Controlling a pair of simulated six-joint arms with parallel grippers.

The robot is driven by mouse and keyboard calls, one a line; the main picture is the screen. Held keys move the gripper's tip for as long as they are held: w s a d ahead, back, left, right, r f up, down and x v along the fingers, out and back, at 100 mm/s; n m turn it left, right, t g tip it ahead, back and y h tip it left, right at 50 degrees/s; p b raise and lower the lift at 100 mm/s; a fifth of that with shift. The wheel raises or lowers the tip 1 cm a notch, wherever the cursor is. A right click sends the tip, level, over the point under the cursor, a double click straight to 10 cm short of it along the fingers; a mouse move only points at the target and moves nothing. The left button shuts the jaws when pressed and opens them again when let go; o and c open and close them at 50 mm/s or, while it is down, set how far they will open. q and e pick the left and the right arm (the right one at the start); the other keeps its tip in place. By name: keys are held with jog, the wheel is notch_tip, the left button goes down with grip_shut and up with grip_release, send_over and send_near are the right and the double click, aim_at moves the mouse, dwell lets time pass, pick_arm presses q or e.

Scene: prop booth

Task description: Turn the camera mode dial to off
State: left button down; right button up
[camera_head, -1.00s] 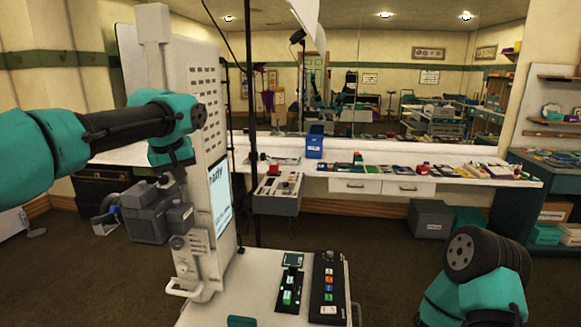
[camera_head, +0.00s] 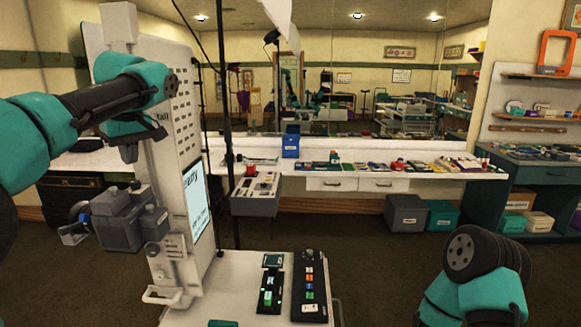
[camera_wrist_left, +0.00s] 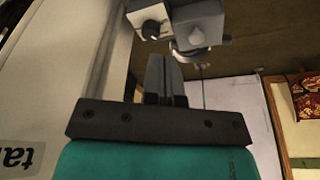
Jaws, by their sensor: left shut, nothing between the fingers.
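The camera is a dark grey boxy unit (camera_head: 122,220) on the side of the tall white booth panel (camera_head: 178,130). In the left wrist view a grey housing (camera_wrist_left: 192,22) carries a round black dial (camera_wrist_left: 151,28) with a pale pointer mark. I cannot read its setting labels. My left gripper (camera_wrist_left: 165,62) is shut and empty, its fingers short of the housing and below the dial in that view.
A white console (camera_head: 195,290) with button panels (camera_head: 308,285) stands in front of the booth. A grey control box (camera_head: 255,195) is behind it. A long white counter (camera_head: 400,178) with many small items runs along the mirror. Open floor (camera_head: 380,270) lies between console and right arm.

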aim_at(136, 193)
pick_arm(q)
jog(key=shift+f, duration=3.5)
